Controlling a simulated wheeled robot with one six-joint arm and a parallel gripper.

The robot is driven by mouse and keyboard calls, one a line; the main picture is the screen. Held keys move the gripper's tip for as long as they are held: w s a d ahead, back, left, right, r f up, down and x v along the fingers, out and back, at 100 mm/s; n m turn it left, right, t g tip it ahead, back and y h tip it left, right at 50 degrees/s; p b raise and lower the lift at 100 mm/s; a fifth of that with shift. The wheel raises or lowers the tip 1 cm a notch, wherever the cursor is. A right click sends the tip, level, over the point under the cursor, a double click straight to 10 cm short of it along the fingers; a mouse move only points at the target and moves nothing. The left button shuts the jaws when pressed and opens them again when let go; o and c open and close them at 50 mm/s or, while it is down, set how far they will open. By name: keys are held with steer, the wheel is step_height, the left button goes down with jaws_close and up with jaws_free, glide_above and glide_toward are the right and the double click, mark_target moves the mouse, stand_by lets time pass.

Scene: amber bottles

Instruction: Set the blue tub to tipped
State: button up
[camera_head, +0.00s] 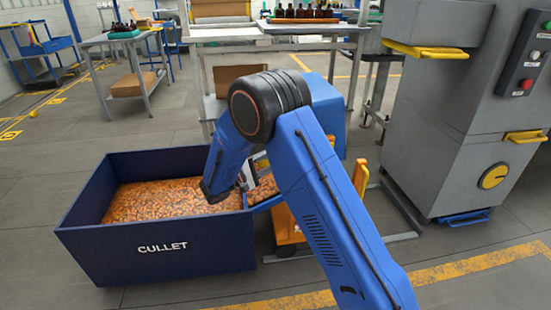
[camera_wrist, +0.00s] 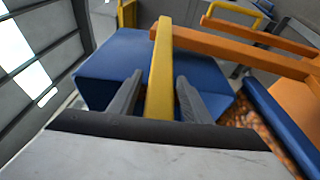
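A blue tub (camera_head: 327,100) shows partly behind my arm in the camera_head view, above an orange cart (camera_head: 287,228); my arm hides much of both. In the camera_wrist view a blue tub body (camera_wrist: 112,62) lies beyond my fingers, with a yellow bar (camera_wrist: 160,75) running in front of it. In the camera_head view my gripper (camera_head: 241,183) is low by the cart, mostly hidden by my arm. The tub's exact tilt is unclear.
A large blue bin marked CULLET (camera_head: 165,247), holding amber pieces, stands left of the cart. A grey machine (camera_head: 440,120) stands at right. Benches with amber bottles (camera_head: 305,11) are behind. Open floor (camera_head: 45,150) lies at left.

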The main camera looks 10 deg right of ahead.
steer(key=v, duration=1.7)
steer(key=shift+a, duration=0.25)
steer(key=s+d+r+m+g+y, duration=0.1)
steer(key=s+d+r+g+y, duration=0.2)
steer(key=d, duration=0.6)
steer(key=s+d+r+m+g+y, duration=0.1)
steer(key=s+d+r+g+y, duration=0.2)
steer(key=s+d, duration=0.4)
steer(key=s+d+r+m+g+y, duration=0.1)
steer(key=s+d+r+g, duration=0.3)
steer(key=d, duration=0.6)
steer(key=s+d+t+y, duration=0.1)
steer(key=s+t+y, duration=0.1)
steer(key=s, duration=0.6)
steer(key=s+d+r+m+t+y, duration=0.1)
steer(key=s+d+t+y, duration=0.1)
steer(key=s+y, duration=0.3)
steer(key=s+d+r+m+t+y, duration=0.1)
steer(key=s+t+y, duration=0.2)
steer(key=s, duration=0.8)
steer(key=shift+d+r+y, duration=0.2)
steer(key=shift+d+y, duration=0.05)
steer(key=shift+y, duration=0.35)
